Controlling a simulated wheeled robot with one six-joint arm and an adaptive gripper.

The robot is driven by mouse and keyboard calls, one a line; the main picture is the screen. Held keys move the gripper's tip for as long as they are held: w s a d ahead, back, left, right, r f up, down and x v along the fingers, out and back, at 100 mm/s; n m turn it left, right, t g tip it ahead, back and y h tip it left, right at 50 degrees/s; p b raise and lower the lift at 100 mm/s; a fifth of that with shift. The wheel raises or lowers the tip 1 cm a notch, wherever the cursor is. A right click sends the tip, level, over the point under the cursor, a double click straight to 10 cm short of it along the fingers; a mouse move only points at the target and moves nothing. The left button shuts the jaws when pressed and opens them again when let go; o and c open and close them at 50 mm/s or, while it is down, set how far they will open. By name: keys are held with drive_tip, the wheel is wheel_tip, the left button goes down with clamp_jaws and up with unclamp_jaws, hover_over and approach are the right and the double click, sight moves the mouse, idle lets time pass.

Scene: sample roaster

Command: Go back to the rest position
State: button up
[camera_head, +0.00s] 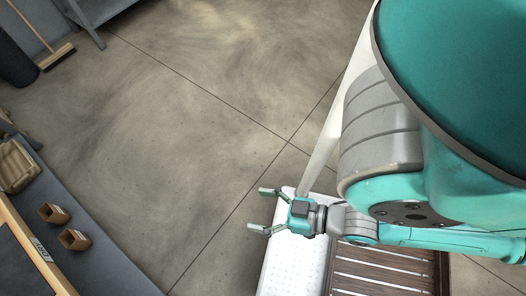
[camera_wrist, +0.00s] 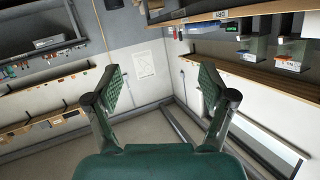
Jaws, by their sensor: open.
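My gripper (camera_head: 264,209) is open and empty in the head view, at the end of my teal and white arm. It points left and hangs over the edge of a white perforated surface (camera_head: 288,262). In the wrist view my gripper (camera_wrist: 157,88) shows its two green padded fingers spread apart with nothing between them. Beyond the fingers is a room corner with a posted sheet (camera_wrist: 144,64) on the wall.
A bench (camera_head: 104,262) at the lower left holds two small brown containers (camera_head: 74,239). A slatted wooden top (camera_head: 385,270) lies beneath my arm. A broom (camera_head: 57,55) stands at the upper left. Shelves (camera_wrist: 45,112) line the walls. The middle floor is clear.

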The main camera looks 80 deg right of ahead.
drive_tip(key=shift+s+r+n, duration=0.65)
drive_tip(key=shift+s+n, duration=0.1)
drive_tip(key=shift+n, duration=0.15)
